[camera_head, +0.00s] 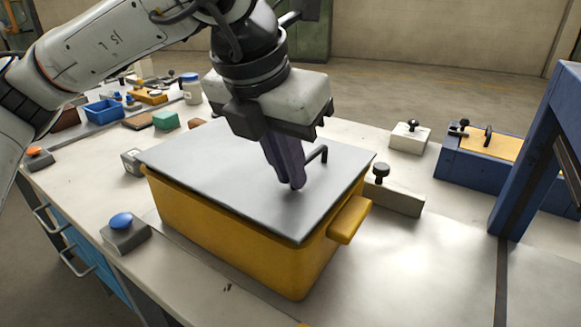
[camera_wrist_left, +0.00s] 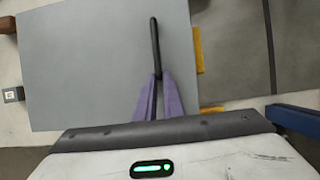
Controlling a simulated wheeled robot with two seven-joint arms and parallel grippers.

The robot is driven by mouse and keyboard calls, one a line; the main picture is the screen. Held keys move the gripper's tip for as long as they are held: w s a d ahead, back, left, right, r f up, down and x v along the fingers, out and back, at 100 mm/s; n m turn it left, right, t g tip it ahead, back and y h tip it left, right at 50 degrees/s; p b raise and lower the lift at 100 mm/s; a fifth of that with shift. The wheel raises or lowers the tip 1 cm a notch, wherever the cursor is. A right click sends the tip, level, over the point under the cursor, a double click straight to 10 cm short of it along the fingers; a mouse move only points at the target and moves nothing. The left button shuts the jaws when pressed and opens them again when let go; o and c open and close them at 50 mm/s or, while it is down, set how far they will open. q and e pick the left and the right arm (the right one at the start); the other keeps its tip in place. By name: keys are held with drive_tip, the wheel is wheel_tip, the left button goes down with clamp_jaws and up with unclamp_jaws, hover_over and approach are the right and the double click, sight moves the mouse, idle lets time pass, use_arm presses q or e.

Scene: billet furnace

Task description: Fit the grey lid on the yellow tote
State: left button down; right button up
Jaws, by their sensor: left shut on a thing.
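The yellow tote (camera_head: 235,232) stands on the light worktop, with a side handle (camera_head: 349,220) at its right end. The flat grey lid (camera_head: 215,165) lies over the tote's top and covers its opening; whether it is fully seated I cannot tell. It also fills much of the left wrist view (camera_wrist_left: 85,65). A dark bar handle (camera_wrist_left: 155,45) rises from the lid. My left gripper (camera_head: 297,185) points down over the lid, its purple fingers shut on the lid's handle, seen also in the left wrist view (camera_wrist_left: 158,82). My right gripper is not in view.
A blue push button (camera_head: 122,222) on a grey box stands left of the tote. A grey block with a black knob (camera_head: 390,192) is close to its right. A blue frame (camera_head: 535,150) stands far right. Small bins and parts crowd the back left. The front right worktop is clear.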

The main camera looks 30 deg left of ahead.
use_arm(q)
drive_tip(key=shift+f+b, duration=0.6)
drive_tip(key=shift+b, duration=0.45)
idle(1.0)
idle(0.4)
drive_tip(key=c, duration=1.8)
unclamp_jaws()
wheel_tip(320, 180, up, 7)
drive_tip(key=p, duration=0.4)
